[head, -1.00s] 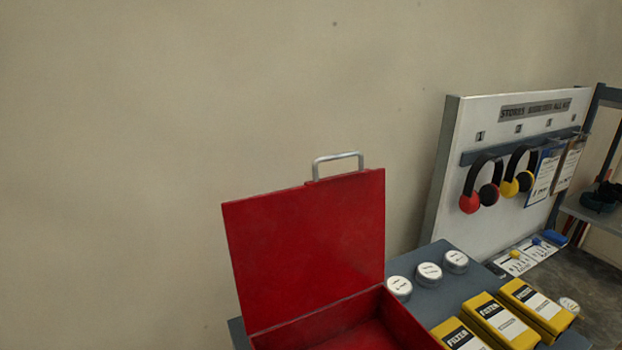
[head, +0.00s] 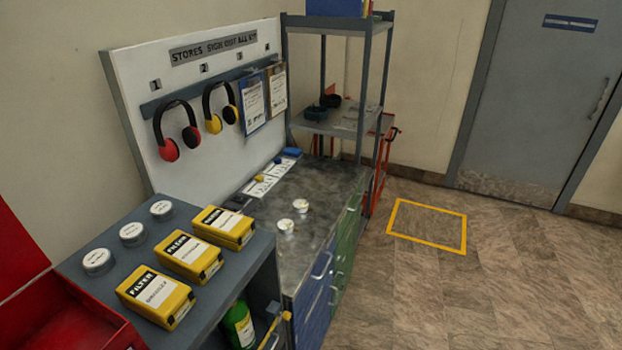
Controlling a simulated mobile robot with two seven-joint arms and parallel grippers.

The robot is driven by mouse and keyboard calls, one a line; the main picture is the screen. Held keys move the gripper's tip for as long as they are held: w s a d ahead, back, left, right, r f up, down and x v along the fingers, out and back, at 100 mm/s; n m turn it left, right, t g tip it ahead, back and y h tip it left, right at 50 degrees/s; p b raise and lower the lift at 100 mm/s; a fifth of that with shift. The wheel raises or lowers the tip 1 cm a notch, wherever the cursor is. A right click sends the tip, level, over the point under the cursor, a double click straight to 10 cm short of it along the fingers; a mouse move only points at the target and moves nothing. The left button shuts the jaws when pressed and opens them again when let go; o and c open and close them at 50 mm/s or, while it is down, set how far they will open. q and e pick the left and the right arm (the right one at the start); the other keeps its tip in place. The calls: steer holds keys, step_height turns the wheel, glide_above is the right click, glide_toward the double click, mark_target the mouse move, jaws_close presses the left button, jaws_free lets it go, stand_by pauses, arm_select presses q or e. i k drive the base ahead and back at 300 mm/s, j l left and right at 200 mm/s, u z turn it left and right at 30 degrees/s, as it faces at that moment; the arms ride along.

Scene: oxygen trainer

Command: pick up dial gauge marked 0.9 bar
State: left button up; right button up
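Two small round white-faced items with brassy bits, which look like dial gauges, lie on the dark counter top: one farther back (head: 300,205) and one nearer (head: 285,226). Their markings are too small to read, so I cannot tell which one says 0.9 bar. Three round white-topped tins or discs (head: 131,233) stand in a row on the grey shelf unit at the left; their labels are also unreadable. Neither of my grippers is in view.
Yellow filter boxes (head: 191,257) sit on the grey shelf unit, beside an open red case (head: 70,318). A white board (head: 130,75) with ear defenders (head: 176,130) stands behind the counter (head: 325,185). A grey rack (head: 340,122) stands beyond. The floor (head: 450,290) at right is clear.

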mark_target(286, 225)
steer(key=i+l+u, duration=0.3)
steer(key=u, duration=0.15)
steer(key=i+l+u, duration=0.7)
steer(key=l+u, duration=0.2)
steer(key=l, duration=0.2)
steer(key=i+l+u, duration=0.2)
steer(key=l+u, duration=0.25)
steer(key=l, duration=0.2)
steer(key=l+u, duration=0.45)
steer(key=l, duration=0.25)
steer(key=l+u, duration=0.45)
steer(key=l, duration=0.25)
steer(key=k+l+u, duration=0.2)
steer(key=l+u, duration=0.25)
steer(key=l, duration=0.2)
